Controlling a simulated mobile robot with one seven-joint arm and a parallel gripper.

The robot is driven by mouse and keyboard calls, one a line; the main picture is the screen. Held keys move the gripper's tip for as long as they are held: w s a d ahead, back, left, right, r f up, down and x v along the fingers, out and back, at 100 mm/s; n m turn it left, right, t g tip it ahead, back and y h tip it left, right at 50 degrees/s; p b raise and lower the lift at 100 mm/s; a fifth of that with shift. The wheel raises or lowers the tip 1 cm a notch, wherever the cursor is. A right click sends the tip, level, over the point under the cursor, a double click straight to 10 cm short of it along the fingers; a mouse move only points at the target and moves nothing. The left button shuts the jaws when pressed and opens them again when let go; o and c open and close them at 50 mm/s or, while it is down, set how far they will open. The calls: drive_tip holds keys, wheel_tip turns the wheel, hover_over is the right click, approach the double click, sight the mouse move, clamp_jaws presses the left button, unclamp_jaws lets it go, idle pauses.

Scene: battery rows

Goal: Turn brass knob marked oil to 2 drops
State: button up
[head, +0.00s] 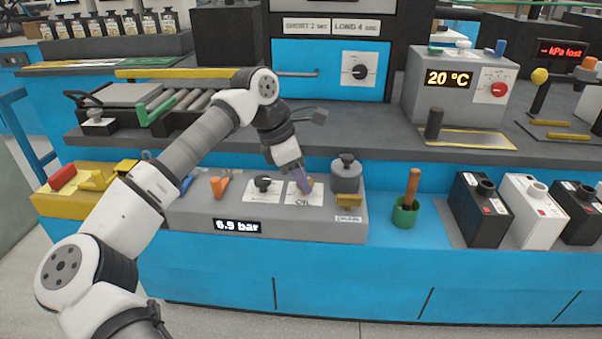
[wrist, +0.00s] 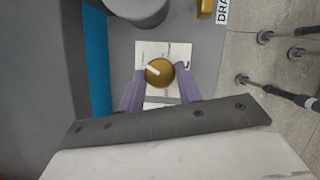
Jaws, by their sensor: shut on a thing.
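The brass knob (wrist: 160,72) sits on a white marked plate (wrist: 148,50) in the wrist view. A pale pointer line on it aims to the upper left of that picture. My gripper (wrist: 160,84) has its two purple fingers on either side of the knob, closed on it. In the head view my gripper (head: 305,184) reaches down to the plate marked OIL (head: 303,201) on the grey panel and covers most of the knob. The scale marks on the plate are too small to read.
A black knob (head: 264,184) on its own plate and an orange lever (head: 219,185) are to the left. A grey lidded pot (head: 346,174) stands close on the right, above a yellow block (head: 348,200). A display (head: 237,226) reads 6.9 bar.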

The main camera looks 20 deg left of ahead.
idle(0.3)
drive_tip(key=o, duration=1)
drive_tip(key=shift+c, duration=0.2)
drive_tip(key=p+v, duration=0.1)
drive_tip(key=v, duration=1.2)
drive_tip(key=shift+r, duration=0.35)
drive_tip(key=shift+s+a, duration=0.15)
